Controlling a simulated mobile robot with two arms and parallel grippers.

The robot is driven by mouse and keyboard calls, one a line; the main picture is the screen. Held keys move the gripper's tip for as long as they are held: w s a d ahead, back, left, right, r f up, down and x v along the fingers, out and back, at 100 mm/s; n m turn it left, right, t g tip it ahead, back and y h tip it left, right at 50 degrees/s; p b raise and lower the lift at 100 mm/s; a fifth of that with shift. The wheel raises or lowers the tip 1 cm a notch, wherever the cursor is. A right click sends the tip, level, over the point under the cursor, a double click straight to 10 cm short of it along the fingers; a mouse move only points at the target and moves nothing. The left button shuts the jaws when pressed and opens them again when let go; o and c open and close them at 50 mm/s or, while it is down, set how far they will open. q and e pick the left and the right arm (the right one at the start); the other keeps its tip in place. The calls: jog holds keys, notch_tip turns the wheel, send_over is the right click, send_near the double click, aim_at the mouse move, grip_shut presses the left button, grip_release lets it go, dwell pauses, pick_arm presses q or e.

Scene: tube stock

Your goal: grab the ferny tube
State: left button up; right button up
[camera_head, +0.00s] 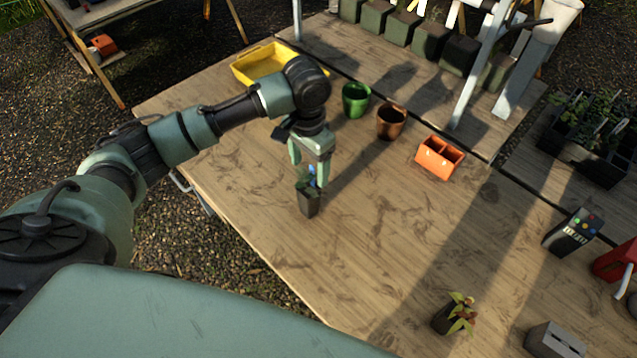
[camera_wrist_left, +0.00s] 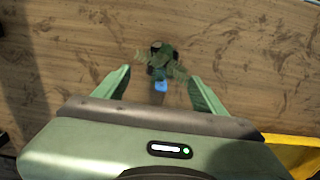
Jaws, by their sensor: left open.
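The ferny tube (camera_head: 309,203) is a small dark pot with green leaves and a blue tag, standing on the wooden table near its left front edge. In the left wrist view its ferny foliage (camera_wrist_left: 168,62) and blue tag show between the finger lines, a little beyond them. My left gripper (camera_head: 312,168) points down just above the tube, its fingers around the height of the leaves. In the left wrist view the gripper (camera_wrist_left: 160,78) is open, with a finger on each side of the plant. Whether a finger touches the leaves I cannot tell. My right gripper is not in view.
A yellow tray (camera_head: 240,72), green pot (camera_head: 356,101), brown pot (camera_head: 391,123) and orange caddy (camera_head: 437,160) stand behind the gripper. Another tube with reddish-yellow leaves (camera_head: 461,316) stands at the front right. The table between is clear.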

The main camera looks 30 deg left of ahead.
aim_at(308, 188)
pick_arm(q)
jog(key=shift+w+f, duration=0.1)
jog(key=shift+f, duration=0.15)
jog(key=f+p, duration=0.1)
jog(key=s+f+p, duration=0.1)
jog(key=f, duration=0.1)
jog(key=shift+a+f, duration=0.2)
jog(key=f, duration=0.2)
jog(key=shift+w+f+p, duration=0.2)
jog(key=shift+f+p, duration=0.1)
jog(key=shift+f, duration=0.05)
jog(key=shift+w+f, duration=0.1)
jog(key=shift+f, duration=0.35)
jog(key=shift+r, duration=0.1)
grip_shut()
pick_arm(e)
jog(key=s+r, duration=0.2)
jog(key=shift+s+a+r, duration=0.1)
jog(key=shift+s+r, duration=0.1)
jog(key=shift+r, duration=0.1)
